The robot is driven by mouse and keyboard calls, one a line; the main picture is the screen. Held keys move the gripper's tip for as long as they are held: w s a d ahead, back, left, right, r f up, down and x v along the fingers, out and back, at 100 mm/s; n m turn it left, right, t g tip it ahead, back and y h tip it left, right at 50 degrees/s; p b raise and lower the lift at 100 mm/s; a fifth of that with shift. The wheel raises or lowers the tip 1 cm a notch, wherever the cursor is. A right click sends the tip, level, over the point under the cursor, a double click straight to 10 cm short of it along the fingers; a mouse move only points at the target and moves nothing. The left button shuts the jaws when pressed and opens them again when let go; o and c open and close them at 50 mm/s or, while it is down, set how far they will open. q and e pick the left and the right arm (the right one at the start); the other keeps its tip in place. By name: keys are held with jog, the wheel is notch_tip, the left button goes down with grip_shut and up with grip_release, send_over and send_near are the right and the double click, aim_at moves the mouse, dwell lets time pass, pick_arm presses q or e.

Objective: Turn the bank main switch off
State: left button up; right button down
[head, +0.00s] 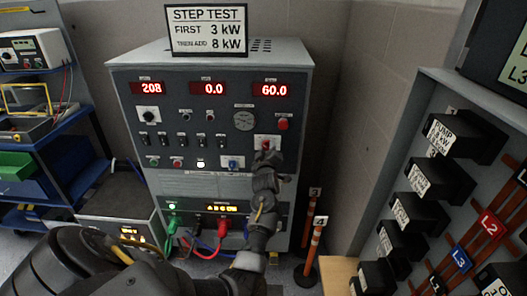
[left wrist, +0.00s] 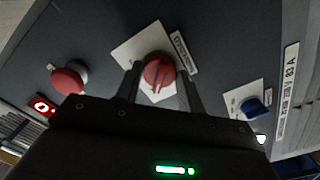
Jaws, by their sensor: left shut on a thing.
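The load bank (head: 195,180) is a grey cabinet with red number displays reading 208, 0.0 and 60.0. A red rotary switch on a pale square plate (head: 267,139) sits at the right of its panel. The left wrist view shows the red knob (left wrist: 159,71) close up, with a label beside it too blurred to read surely. My left gripper (head: 266,153) reaches up to this knob, its two fingers on either side and shut on it. The gripper partly hides the knob in the head view. My right gripper is not in view.
A red push button (left wrist: 70,78) and a blue knob (left wrist: 254,106) flank the switch. Coloured cables (head: 205,246) plug in low on the cabinet. Orange posts (head: 314,246) stand right of it, before a panel with black blocks (head: 467,137). A blue shelf cart (head: 55,165) stands left.

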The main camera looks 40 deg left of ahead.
pick_arm(q)
jog(key=shift+a+r, duration=0.25)
jog(key=shift+r, duration=0.15)
jog(key=o, duration=0.7)
jog(key=shift+s, duration=0.1)
jog(key=shift+o, duration=1.3)
jog(key=shift+f, duration=0.3)
